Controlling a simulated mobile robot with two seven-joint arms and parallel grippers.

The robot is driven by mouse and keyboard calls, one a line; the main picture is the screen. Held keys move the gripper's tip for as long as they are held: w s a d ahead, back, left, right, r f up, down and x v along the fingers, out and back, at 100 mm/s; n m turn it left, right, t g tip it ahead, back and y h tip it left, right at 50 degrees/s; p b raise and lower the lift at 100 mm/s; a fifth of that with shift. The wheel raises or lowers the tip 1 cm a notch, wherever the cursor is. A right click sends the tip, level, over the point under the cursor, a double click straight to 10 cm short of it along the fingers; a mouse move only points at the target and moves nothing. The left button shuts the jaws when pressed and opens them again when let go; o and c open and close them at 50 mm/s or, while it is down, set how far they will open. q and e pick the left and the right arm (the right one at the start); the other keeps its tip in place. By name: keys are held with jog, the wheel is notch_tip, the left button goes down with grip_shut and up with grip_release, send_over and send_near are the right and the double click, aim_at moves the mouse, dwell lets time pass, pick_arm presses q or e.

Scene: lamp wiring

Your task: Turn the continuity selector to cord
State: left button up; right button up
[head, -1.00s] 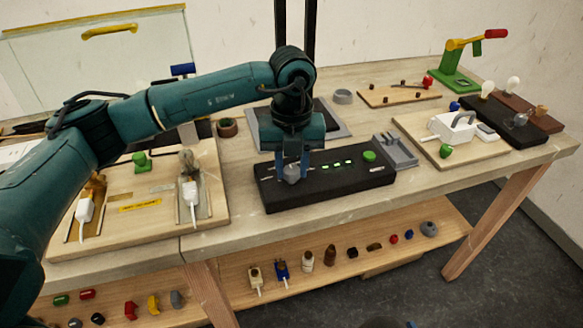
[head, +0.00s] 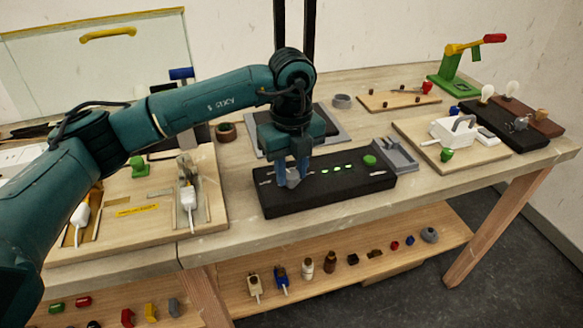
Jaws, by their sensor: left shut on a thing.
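The continuity tester is a long black box (head: 335,188) on the table, with several lit green indicators (head: 337,168) and a round green button (head: 369,160) on its top. Its selector is a grey knob (head: 292,179) at the left part of the top. My left gripper (head: 292,174) points down over the box and is shut on the knob. The fingers partly hide the knob and its markings, so I cannot read its setting. My right gripper is not in view.
A wooden board with white plugs (head: 188,198) lies to the left. A grey tray (head: 396,155) stands at the box's right end. Behind the gripper lies a grey-framed dark panel (head: 330,118). A shelf (head: 350,240) with small parts is below.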

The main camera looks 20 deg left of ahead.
aim_at(292, 174)
pick_arm(q)
jog(key=shift+r, duration=0.1)
jog(key=o, duration=1)
jog(key=shift+c, duration=0.2)
notch_tip(292, 174, up, 13)
jog(key=shift+b, duration=0.35)
